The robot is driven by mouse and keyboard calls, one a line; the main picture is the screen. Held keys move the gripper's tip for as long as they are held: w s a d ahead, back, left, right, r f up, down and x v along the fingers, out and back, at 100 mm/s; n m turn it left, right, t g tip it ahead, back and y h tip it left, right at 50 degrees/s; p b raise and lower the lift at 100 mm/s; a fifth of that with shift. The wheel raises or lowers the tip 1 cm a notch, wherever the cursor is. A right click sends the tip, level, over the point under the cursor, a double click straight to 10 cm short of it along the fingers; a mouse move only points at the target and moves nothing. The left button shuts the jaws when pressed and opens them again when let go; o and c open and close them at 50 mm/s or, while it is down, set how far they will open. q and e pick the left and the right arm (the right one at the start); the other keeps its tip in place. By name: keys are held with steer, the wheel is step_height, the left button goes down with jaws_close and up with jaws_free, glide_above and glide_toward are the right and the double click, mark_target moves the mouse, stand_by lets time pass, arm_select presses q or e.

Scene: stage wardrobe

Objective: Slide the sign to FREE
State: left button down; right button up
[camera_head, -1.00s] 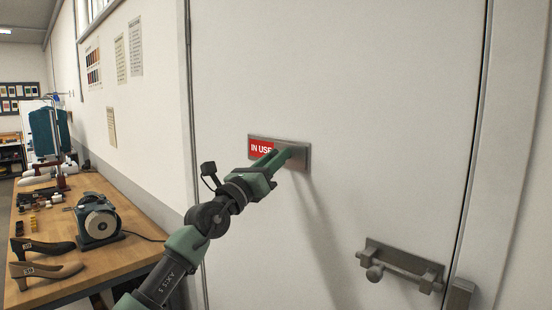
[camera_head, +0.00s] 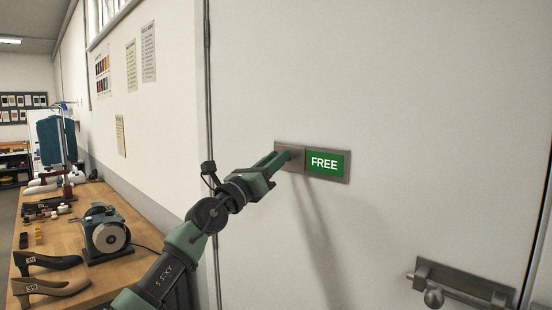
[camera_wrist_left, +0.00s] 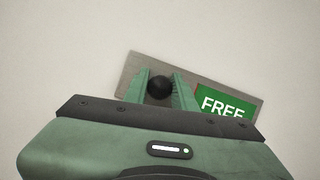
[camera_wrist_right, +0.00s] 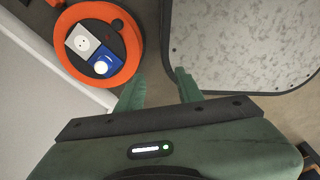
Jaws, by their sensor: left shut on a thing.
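The sign (camera_head: 342,174) is a flat metal plate on the white door, showing a green FREE panel (camera_head: 324,163) on its right half. Its left half is covered by a plain grey slider. My left gripper (camera_head: 285,157) is at the slider on the left. In the left wrist view, my left gripper (camera_wrist_left: 160,92) has its fingers on either side of a round black knob (camera_wrist_left: 160,87), shut on it. The FREE panel shows to the right there (camera_wrist_left: 222,106). My right gripper (camera_wrist_right: 160,88) shows only in the right wrist view, fingers apart with nothing between them.
A metal bolt (camera_head: 460,288) is on the door at the lower right. A wooden workbench (camera_head: 150,240) stands at the left with shoes (camera_head: 50,287) and a grinder (camera_head: 104,235). In the right wrist view, an orange cable reel (camera_wrist_right: 68,40) lies near the right gripper.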

arm_select(q)
steer(key=c, duration=1.4)
jaws_free()
steer(key=shift+w+a, duration=0.1)
steer(key=shift+a, duration=0.1)
steer(key=shift+o, duration=1.3)
steer(key=shift+w+a, duration=0.1)
steer(key=shift+w, duration=0.05)
steer(key=v, duration=0.7)
steer(key=shift+s+a+f+p, duration=0.2)
steer(key=shift+s+f+p, duration=0.05)
steer(key=shift+s+p, duration=0.05)
